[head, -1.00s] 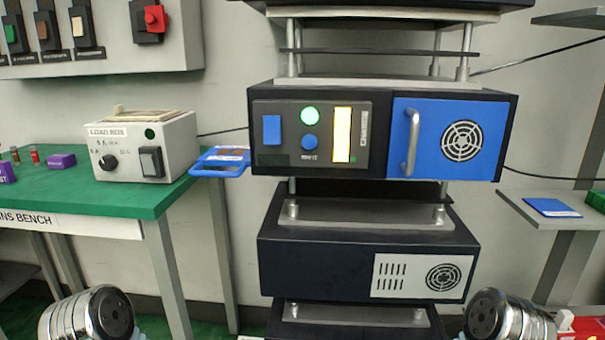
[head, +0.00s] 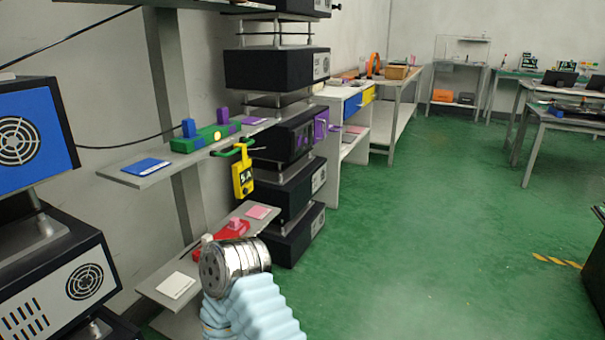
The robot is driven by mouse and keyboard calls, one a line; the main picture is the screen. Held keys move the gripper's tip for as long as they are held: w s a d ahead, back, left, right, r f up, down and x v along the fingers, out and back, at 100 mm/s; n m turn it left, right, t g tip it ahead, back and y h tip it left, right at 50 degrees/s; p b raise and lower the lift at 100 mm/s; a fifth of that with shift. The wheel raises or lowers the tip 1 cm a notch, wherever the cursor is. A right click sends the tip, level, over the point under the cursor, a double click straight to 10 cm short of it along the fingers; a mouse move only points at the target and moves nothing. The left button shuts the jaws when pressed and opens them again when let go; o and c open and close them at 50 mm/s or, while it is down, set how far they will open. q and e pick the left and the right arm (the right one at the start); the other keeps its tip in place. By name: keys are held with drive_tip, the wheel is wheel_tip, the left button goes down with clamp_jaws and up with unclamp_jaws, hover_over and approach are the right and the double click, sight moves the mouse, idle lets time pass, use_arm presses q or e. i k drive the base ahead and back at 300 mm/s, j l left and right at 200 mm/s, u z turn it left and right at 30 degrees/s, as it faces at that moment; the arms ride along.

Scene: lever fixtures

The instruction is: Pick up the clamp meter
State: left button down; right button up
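The clamp meter (head: 243,181) is a yellow handheld unit with a dark "5A" display. It hangs upright at the outer edge of the upper wall shelf, just below a green bar (head: 232,150). I cannot tell whether its jaw closes around the bar or only rests on it. Neither of my grippers shows in the head view. Only a silver and light blue part of one of my arms is visible at the bottom, in front of the lower shelf and apart from the meter.
The upper shelf (head: 128,178) bears a green fixture (head: 200,140) with blue and purple posts and a blue card (head: 146,166). The lower shelf (head: 160,288) holds a red fixture (head: 232,229). A rack of black units (head: 280,180) stands behind. Open green floor (head: 400,230) lies right.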

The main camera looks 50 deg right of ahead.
sight(242, 170)
drive_tip(key=z, duration=1.4)
